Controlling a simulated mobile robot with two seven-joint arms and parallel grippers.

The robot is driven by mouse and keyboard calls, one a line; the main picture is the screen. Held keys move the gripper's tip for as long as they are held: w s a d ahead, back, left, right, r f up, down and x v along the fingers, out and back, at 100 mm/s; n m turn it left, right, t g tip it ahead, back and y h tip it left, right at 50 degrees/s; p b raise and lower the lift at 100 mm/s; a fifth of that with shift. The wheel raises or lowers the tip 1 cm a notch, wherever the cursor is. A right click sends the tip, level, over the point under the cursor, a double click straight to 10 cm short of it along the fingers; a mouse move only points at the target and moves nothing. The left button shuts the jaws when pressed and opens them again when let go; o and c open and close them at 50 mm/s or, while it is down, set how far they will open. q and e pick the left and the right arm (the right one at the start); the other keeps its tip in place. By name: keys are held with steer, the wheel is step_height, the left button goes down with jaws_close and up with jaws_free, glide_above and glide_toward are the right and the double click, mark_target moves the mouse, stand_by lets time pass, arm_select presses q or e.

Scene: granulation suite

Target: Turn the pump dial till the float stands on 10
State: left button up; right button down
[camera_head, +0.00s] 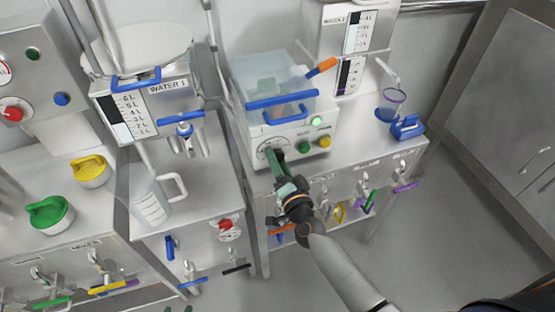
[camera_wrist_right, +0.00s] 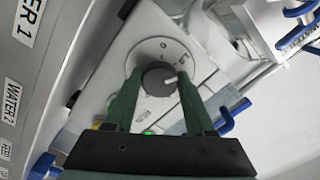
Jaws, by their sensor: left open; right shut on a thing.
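The dial is a dark grey knob (camera_wrist_right: 154,83) with a white mark at its right side, on a round pale plate in the right wrist view. In the head view its round face (camera_head: 268,146) shows on the front of a white box unit (camera_head: 255,128). My right gripper (camera_head: 274,155) reaches it from below, its green fingers (camera_wrist_right: 153,90) shut on either side of the knob.
The white unit has a blue handle (camera_head: 286,115), a lit green button (camera_head: 316,121) and a yellow knob (camera_head: 324,142). The WATER 1 tank (camera_head: 180,94) and a clear jug (camera_head: 148,201) stand left. A blue-rimmed funnel (camera_head: 391,100) is right. Open floor lies at lower right.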

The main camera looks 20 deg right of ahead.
steer(key=shift+c, duration=1.3)
jaws_free()
steer(key=s, duration=1.2)
steer(key=shift+s+d, duration=0.2)
steer(key=shift+s, duration=0.05)
steer(key=s+f+n+g+y, duration=0.1)
steer(key=s+f+n+g, duration=0.7)
steer(key=s+f+n, duration=0.4)
step_height(320, 180, down, 3)
steer(key=shift+s+d+f+n+g+y, duration=0.1)
steer(key=shift+s+d+n+g+y, duration=0.2)
steer(key=shift+s+d+g, duration=0.25)
steer(key=shift+s+a, duration=0.1)
steer(key=shift+a, duration=0.05)
